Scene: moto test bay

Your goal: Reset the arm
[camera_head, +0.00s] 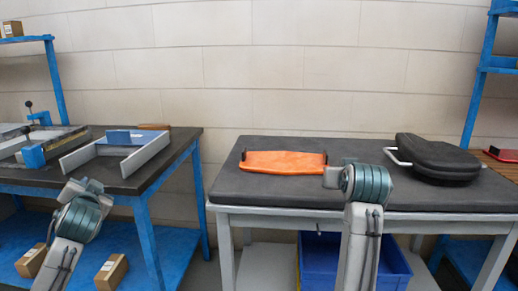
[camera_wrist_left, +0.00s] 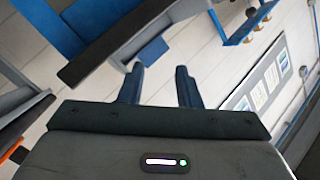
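My left arm (camera_head: 75,225) rises from the lower left of the head view, in front of the left bench. Its gripper cannot be made out there. In the left wrist view the two dark fingers of my left gripper (camera_wrist_left: 160,86) stand apart with nothing between them. My right arm (camera_head: 362,225) rises in front of the grey-topped table. No fingers of my right gripper can be made out in the head view.
The grey-topped table (camera_head: 290,198) bears an orange panel (camera_head: 284,162) and a black seat-like part (camera_head: 440,156). The left bench (camera_head: 130,180) bears a grey frame (camera_head: 146,154) and a clamp fixture (camera_head: 35,150). Below are cardboard boxes (camera_head: 111,272) and a blue bin (camera_head: 318,262).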

